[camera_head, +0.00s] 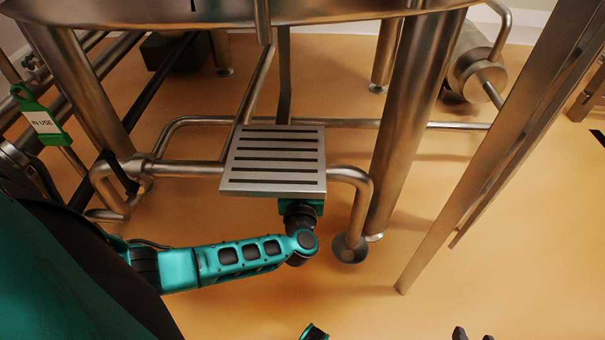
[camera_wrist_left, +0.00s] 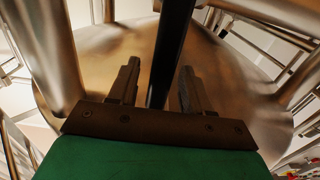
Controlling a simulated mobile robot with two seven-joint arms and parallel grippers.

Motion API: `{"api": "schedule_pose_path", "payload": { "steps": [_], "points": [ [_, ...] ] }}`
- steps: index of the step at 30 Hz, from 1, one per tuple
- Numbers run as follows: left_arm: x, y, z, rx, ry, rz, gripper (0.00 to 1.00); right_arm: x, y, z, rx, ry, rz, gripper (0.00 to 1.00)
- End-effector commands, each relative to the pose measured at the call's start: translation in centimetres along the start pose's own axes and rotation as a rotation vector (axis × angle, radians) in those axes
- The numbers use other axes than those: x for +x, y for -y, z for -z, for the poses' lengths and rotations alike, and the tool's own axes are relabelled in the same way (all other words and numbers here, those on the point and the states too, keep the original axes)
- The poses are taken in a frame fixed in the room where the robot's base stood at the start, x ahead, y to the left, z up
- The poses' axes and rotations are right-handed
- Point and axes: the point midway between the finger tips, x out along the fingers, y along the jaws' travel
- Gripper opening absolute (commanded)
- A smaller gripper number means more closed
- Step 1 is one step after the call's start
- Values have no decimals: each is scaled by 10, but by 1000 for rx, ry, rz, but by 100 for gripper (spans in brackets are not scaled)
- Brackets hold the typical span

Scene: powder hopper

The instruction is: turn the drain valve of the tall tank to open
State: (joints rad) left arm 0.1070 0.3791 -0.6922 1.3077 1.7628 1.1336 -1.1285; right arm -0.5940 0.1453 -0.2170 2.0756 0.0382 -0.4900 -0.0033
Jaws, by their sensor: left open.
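The tall tank (camera_head: 220,12) stands on metal legs across the top of the head view, and only its lower edge shows. In the left wrist view its rounded metal underside (camera_wrist_left: 215,65) fills the background. My left gripper (camera_wrist_left: 155,88) is open, with its two fingers apart. A dark straight bar (camera_wrist_left: 170,50) runs up between the fingers in the picture; I cannot tell whether it is the valve's handle or whether the fingers touch it. In the head view this gripper is hidden under a slotted metal plate.
The slotted plate (camera_head: 275,162) lies above my left wrist. Pipes (camera_head: 190,168) run beside it, and a thick leg (camera_head: 405,120) stands to its right. A green "IN USE" tag (camera_head: 42,121) hangs at left. A slanted metal post (camera_head: 490,150) is at right. The floor in front is clear.

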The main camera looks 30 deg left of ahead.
Motion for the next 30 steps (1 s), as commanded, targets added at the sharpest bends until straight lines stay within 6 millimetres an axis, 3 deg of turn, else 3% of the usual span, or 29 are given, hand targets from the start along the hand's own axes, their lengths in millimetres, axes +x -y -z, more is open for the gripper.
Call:
{"api": "schedule_pose_path", "payload": {
  "steps": [8,23,30],
  "points": [
    [1,0,0,0,1,0,48,0,0,6,0,-11,0,43],
    [0,0,0,0,1,0,0,0,0,6,-3,-10,1,43],
    [0,0,0,0,1,0,0,0,-1,5,-10,-7,1,43]
  ]
}}
